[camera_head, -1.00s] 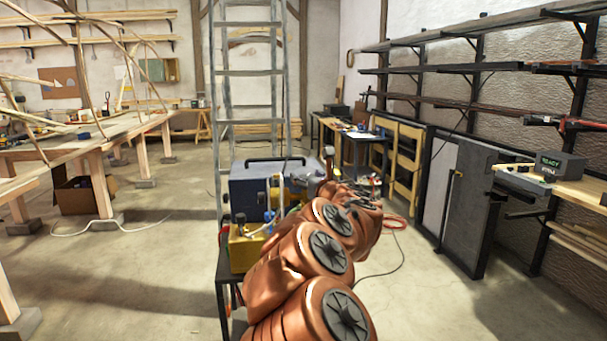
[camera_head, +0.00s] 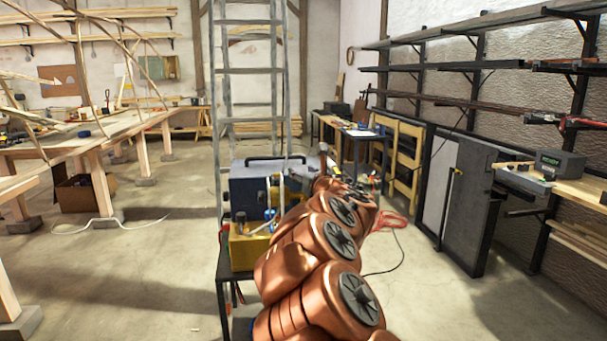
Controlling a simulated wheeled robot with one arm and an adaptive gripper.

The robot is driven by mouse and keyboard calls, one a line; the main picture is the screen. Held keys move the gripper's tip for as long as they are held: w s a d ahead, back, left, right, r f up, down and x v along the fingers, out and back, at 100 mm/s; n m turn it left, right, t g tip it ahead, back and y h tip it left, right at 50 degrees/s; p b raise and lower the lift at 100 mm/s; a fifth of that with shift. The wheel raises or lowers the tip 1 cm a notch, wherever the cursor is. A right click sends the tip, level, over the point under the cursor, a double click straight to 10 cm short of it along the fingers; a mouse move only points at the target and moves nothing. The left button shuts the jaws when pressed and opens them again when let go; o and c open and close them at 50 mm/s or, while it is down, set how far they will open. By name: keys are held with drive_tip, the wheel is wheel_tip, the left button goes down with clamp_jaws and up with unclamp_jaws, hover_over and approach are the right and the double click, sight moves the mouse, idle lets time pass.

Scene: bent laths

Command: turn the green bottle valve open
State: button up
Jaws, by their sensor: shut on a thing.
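I cannot make out a green bottle valve; my copper arm covers much of the area in front of me. A blue box-shaped machine (camera_head: 250,187) with a black top handle stands beyond the arm, left of it. A yellow unit (camera_head: 246,248) with small fittings sits in front of the machine on a dark stand (camera_head: 228,276). A small blue fitting (camera_head: 269,214) shows beside the arm. My arm reaches forward past the right side of these units. Its far end is hidden behind its own links, so I cannot see my gripper or what it touches.
A ladder (camera_head: 250,72) stands behind the machine. A wooden workbench (camera_head: 92,137) with bent laths is at the left. A grey cabinet (camera_head: 464,205), a display box (camera_head: 559,163) and wall racks are at the right. A red cable (camera_head: 392,221) lies right of the arm.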

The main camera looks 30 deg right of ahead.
drive_tip(key=shift+c, duration=0.9)
